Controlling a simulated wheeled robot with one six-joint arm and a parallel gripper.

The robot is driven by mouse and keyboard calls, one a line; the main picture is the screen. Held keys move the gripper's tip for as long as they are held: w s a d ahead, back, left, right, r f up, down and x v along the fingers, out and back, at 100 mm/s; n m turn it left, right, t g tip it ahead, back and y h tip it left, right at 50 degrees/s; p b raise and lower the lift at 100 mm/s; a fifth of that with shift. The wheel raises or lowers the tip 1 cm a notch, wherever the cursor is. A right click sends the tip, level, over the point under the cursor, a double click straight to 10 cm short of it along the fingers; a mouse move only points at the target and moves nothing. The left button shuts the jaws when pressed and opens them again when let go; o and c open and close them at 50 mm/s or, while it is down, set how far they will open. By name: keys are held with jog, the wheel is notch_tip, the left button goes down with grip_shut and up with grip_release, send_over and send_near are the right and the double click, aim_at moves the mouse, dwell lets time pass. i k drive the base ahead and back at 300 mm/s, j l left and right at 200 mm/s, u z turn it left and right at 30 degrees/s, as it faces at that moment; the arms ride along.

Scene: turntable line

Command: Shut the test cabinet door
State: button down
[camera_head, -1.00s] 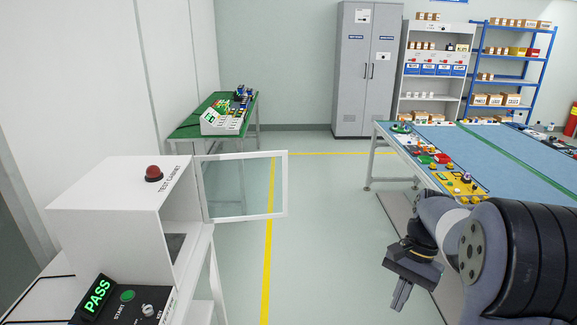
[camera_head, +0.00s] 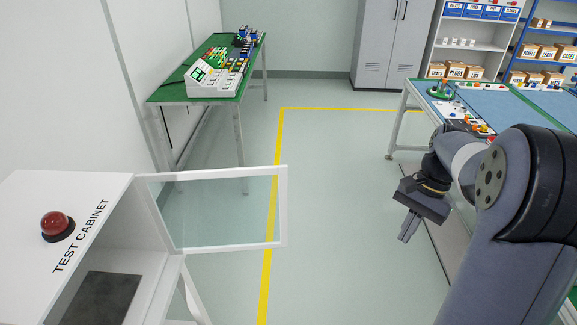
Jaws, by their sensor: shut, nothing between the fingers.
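The white test cabinet (camera_head: 110,190) stands at the lower left, with its name on the top and a red dome lamp (camera_head: 57,224) on it. Its door (camera_head: 283,206), a white frame around a clear pane, stands wide open. It sticks out to the right from the cabinet's far front edge. Inside the cabinet a dark plate (camera_head: 101,298) shows. My gripper (camera_head: 406,238) is shut and empty. It hangs pointing down over the floor, well to the right of the door and apart from it.
A blue-topped work table (camera_head: 478,98) with parts stands at the right, close behind my arm. A green table (camera_head: 164,94) with devices is at the back left. Grey lockers (camera_head: 376,50) stand at the back. The floor (camera_head: 335,220) between door and gripper is clear.

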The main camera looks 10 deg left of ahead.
aim_at(143, 179)
jog(key=i+l+u, duration=0.1)
jog(key=i+u, duration=0.3)
jog(key=i, duration=0.15)
jog(key=i+l+u, duration=0.25)
jog(key=i+u, duration=0.15)
jog(key=i, duration=0.1)
